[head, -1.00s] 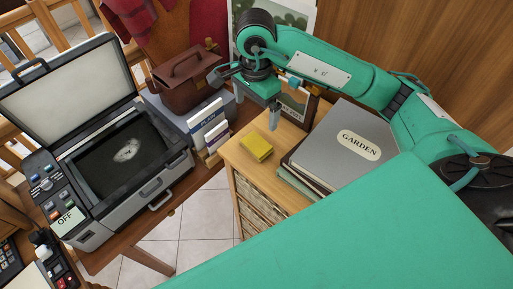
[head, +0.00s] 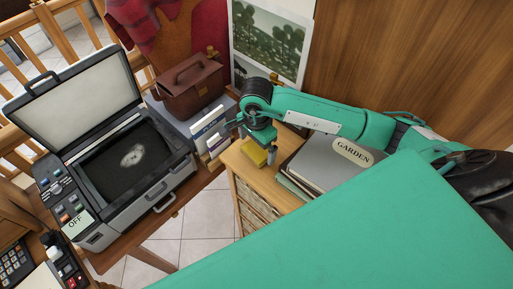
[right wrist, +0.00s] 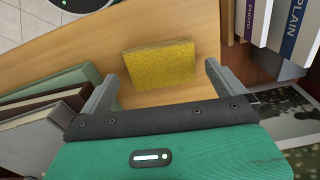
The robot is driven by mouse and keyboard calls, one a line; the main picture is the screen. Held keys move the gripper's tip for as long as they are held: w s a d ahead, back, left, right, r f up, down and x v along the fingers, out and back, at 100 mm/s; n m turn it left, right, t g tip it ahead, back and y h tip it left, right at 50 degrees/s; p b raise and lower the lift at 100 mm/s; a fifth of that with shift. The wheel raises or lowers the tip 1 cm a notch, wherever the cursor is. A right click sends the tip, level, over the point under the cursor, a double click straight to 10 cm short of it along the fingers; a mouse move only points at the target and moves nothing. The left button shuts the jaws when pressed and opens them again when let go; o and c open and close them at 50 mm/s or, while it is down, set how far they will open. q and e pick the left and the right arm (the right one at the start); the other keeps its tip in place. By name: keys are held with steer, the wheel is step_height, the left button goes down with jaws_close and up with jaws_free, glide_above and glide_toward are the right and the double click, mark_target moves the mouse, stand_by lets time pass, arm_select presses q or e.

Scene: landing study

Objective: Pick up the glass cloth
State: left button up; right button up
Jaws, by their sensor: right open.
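The glass cloth (head: 252,153) is a small yellow folded block lying on the wooden cabinet top. My right gripper (head: 257,146) is above it in the head view and partly covers it. In the right wrist view the cloth (right wrist: 160,62) lies between and slightly beyond the two open fingertips of the right gripper (right wrist: 159,76). The fingers look apart from it, with nothing held. My left gripper is not in view.
A stack of books, the top one grey and marked GARDEN (head: 322,158), lies right of the cloth. Upright books (head: 207,127) and a brown bag (head: 188,86) stand to the left. An open case-like device (head: 118,175) stands farther left. Bare wood (right wrist: 50,60) surrounds the cloth.

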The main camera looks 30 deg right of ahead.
mark_target(256, 150)
steer(key=shift+f, duration=0.95)
steer(key=c, duration=1)
steer(key=shift+r, duration=0.15)
steer(key=shift+r, duration=0.55)
step_height(256, 150, up, 19)
steer(key=b, duration=0.4)
steer(key=shift+f+b, duration=0.15)
steer(key=shift+b, duration=0.25)
